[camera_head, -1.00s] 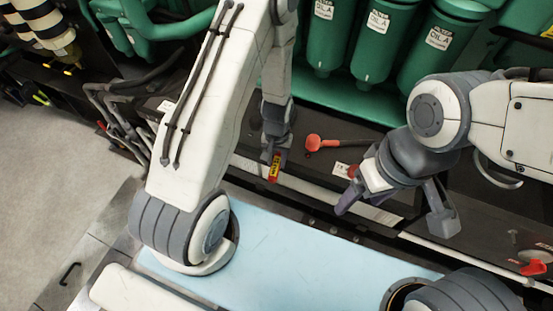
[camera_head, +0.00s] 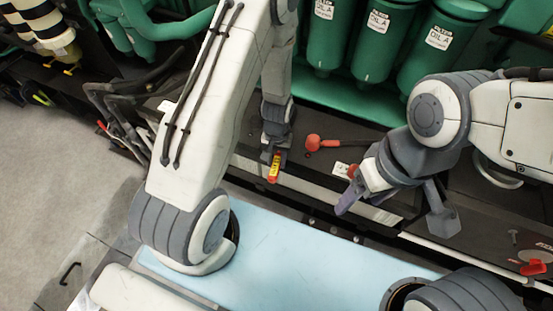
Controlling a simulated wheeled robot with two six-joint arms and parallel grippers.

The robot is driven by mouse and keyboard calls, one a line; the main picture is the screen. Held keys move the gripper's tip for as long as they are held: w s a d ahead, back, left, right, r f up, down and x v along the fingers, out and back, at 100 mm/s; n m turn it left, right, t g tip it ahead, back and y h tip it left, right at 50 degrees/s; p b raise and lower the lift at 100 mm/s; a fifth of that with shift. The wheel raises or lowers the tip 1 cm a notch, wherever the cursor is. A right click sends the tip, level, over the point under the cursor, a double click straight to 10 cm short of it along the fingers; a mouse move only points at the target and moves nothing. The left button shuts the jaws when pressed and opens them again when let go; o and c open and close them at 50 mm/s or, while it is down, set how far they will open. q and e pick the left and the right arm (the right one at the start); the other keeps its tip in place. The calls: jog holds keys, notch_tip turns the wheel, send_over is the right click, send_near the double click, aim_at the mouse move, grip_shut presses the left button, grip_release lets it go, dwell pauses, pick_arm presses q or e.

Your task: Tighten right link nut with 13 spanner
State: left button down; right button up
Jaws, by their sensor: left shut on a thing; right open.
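My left gripper (camera_head: 276,150) points down at the middle of the view, over the dark ledge. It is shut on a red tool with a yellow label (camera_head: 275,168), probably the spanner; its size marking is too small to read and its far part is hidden. My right gripper (camera_head: 394,203) is to the right, its two fingers spread wide with nothing seen between them. It hangs over the ledge's front edge, apart from the held tool. I cannot make out the right link nut.
A red-headed lever (camera_head: 313,142) lies between my grippers on the dark ledge. Green oil cylinders (camera_head: 383,40) stand behind. Dark pipes (camera_head: 110,100) are at the left. A red part (camera_head: 533,268) sits at the far right. Bare grey floor (camera_head: 50,180) shows at the left.

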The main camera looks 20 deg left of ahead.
pick_arm(q)
jog(key=shift+a, duration=0.1)
dwell(0.5)
jog(key=shift+a+m, duration=0.9)
jog(key=shift+a, duration=0.05)
jog(key=shift+w+a+m, duration=0.1)
jog(key=shift+a+m, duration=0.8)
jog(key=shift+a, duration=0.15)
jog(key=shift+a+p, duration=0.2)
jog(key=shift+p, duration=0.1)
jog(key=shift+d+n, duration=0.25)
jog(key=shift+n, duration=0.15)
